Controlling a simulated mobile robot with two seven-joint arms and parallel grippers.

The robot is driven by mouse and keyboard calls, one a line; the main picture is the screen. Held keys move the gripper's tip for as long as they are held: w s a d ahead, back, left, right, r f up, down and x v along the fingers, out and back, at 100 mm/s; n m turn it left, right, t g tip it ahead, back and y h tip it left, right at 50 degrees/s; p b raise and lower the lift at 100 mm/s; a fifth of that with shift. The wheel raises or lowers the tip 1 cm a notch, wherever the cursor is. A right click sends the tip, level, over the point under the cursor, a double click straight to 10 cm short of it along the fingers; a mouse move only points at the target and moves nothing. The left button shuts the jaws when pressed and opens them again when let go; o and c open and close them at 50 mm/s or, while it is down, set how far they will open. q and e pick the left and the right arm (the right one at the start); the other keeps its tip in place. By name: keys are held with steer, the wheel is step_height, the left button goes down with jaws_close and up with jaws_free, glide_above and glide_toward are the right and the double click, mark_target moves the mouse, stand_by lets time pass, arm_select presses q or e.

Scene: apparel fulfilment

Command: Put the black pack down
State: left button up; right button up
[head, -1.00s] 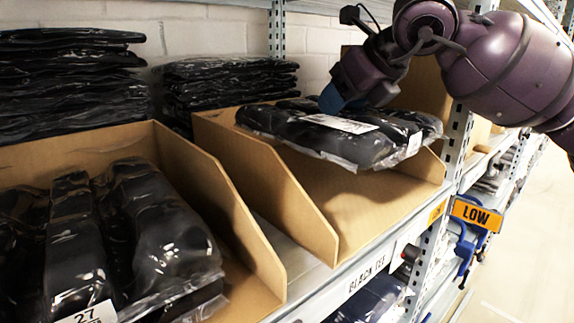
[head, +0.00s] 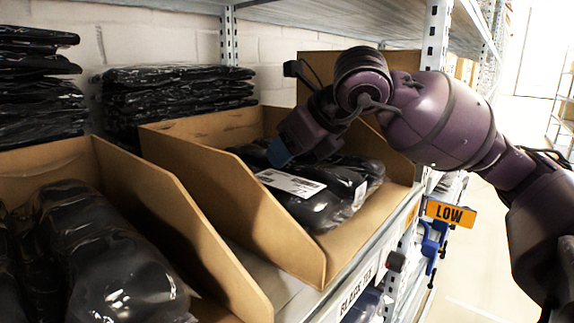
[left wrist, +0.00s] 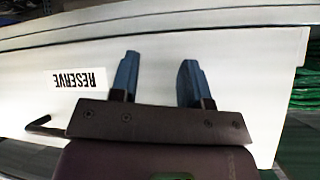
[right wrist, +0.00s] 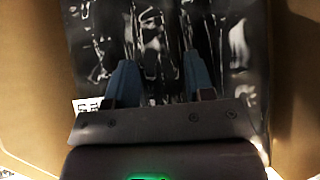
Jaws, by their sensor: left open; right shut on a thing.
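The black pack (head: 318,208) is a clear-wrapped black garment with a white label. In the head view it lies within the walls of the right-hand cardboard bin (head: 225,205). My right gripper (head: 282,152) is over the pack's rear part and shut on it. In the right wrist view the pack (right wrist: 150,30) fills the space between and beyond the blue fingers (right wrist: 158,85). Whether its underside touches the bin floor is hidden. My left gripper (left wrist: 161,80) shows only in the left wrist view, open and empty, before a white panel marked RESERVE (left wrist: 180,45).
Another cardboard bin (head: 170,235) at the left holds black wrapped packs (head: 115,265). Stacks of flat black packs (head: 175,95) stand behind the bins. A shelf upright (head: 432,70) and an orange LOW sign (head: 450,213) are close to my right arm.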

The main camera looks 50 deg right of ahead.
step_height(320, 180, down, 2)
steer(key=shift+w+f, duration=0.1)
steer(key=shift+w, duration=0.05)
steer(key=shift+r, duration=0.2)
steer(key=shift+f, duration=0.2)
steer(key=o, duration=1)
